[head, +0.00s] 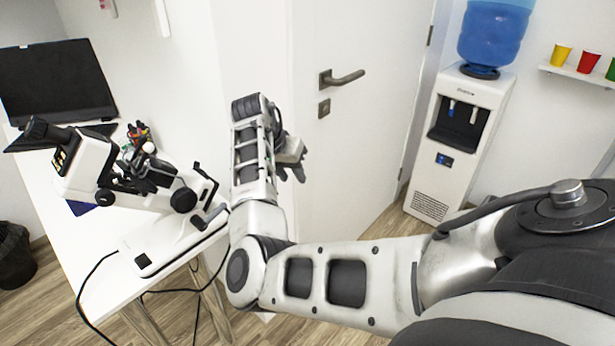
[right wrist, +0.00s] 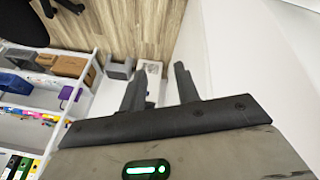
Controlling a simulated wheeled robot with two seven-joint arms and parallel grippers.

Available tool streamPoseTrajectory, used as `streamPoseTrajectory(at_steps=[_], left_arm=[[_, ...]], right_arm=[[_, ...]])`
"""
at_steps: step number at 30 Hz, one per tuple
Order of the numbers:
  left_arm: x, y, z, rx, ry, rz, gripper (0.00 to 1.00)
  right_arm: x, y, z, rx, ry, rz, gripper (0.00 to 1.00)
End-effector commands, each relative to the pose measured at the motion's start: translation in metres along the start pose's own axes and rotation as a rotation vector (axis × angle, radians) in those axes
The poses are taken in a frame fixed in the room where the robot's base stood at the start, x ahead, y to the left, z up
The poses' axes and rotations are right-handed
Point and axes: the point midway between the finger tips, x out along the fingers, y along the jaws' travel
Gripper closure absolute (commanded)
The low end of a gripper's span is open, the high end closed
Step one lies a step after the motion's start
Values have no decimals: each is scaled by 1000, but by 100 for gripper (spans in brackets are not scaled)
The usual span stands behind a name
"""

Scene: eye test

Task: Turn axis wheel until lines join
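A white optical instrument (head: 150,205) with black parts stands on the white table at the left of the head view. It has a black eyepiece (head: 45,130) at its upper left. A large round black knob (head: 183,200) sits on its right side and a smaller black knob (head: 104,198) lower left; I cannot tell which is the axis wheel. The lines are not visible. My right gripper (head: 290,172) is raised to the right of the instrument, in front of the door, clear of it. Its two dark fingers stand apart and empty in the right wrist view (right wrist: 160,75). My left gripper is not seen.
A door (head: 345,150) and a water dispenser (head: 455,145) are to the right. Shelves (right wrist: 40,130) show in the wrist view.

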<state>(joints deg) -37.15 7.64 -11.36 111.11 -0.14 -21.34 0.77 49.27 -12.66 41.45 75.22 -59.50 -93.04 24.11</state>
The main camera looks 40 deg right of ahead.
Motion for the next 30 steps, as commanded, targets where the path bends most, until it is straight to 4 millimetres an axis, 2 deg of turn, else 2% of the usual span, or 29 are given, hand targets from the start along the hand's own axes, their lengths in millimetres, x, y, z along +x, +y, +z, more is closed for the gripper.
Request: streamPoseTrajectory(at_steps=[1,3,9,21,22,25,30], left_arm=[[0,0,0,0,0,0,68],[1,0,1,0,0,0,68],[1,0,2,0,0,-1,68],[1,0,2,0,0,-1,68],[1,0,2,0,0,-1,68],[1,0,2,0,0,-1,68],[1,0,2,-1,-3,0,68]], right_arm=[[12,5,-2,-16,35,2,68],[22,8,-4,-40,80,-6,68],[43,14,-9,-104,183,-25,68],[48,14,-10,-128,219,-37,68],[48,14,-10,-128,218,-37,71],[51,15,-9,-139,229,-38,99],[77,18,4,-275,358,-79,100]])
